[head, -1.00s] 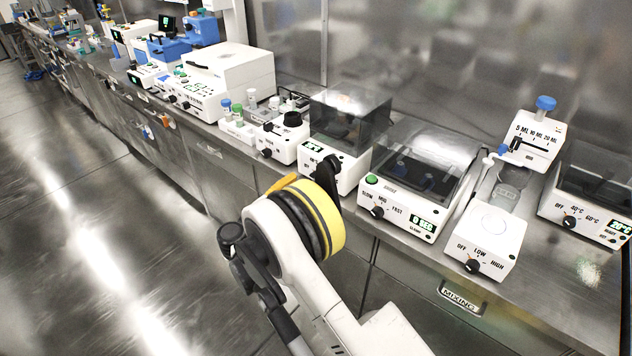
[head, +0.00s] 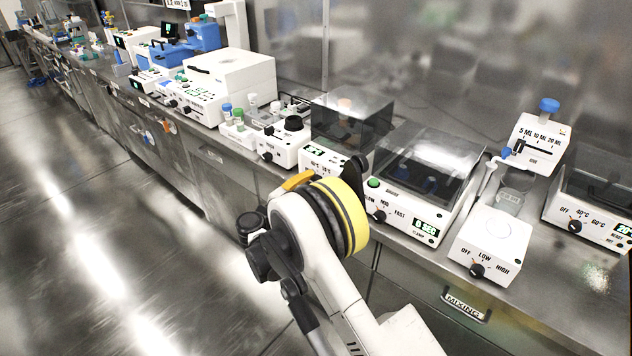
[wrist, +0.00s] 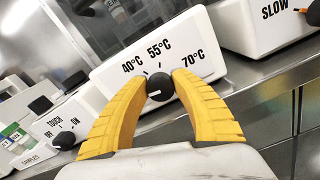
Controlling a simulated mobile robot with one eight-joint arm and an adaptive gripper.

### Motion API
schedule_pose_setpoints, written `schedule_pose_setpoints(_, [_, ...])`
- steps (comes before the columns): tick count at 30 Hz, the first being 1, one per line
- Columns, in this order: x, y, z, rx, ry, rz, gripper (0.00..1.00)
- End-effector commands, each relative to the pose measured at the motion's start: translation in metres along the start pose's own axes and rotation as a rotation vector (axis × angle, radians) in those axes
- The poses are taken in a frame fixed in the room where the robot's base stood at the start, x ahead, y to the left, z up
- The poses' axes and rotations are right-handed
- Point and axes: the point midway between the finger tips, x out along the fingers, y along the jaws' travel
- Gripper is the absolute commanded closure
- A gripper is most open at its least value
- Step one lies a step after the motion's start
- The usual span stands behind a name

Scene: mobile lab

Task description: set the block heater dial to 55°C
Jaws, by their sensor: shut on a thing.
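The block heater (head: 318,157) is a white box with a dark clear lid and a green display, left of centre in the head view. In the wrist view its sloped white front (wrist: 118,80) carries the marks 40°C, 55°C and 70°C. Its round black dial (wrist: 160,88) sits below the 55°C mark, with a white line on its lower left; which mark it points to is unclear. My gripper (wrist: 162,80) has its yellow fingers shut on the dial, one on each side. In the head view my wrist hides the dial.
Left of the heater is a white device with TOUCH/ON/OFF marks (wrist: 62,125). To the right stands a shaker with a SLOW/MID/FAST dial (head: 405,210). A LOW/HIGH stirrer (head: 490,245) is further right. The steel bench edge (head: 395,255) runs below.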

Motion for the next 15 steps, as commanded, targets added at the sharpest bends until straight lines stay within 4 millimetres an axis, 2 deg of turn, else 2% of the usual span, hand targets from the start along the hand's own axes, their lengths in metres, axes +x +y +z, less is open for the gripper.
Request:
schedule_pose_setpoints(8, [0.0002,-0.0001,0.0001,0.026,-0.001,0.0,1.0])
schedule_pose_setpoints(15, [0.0003,-0.0004,0.0001,0.144,-0.001,0.0,1.0])
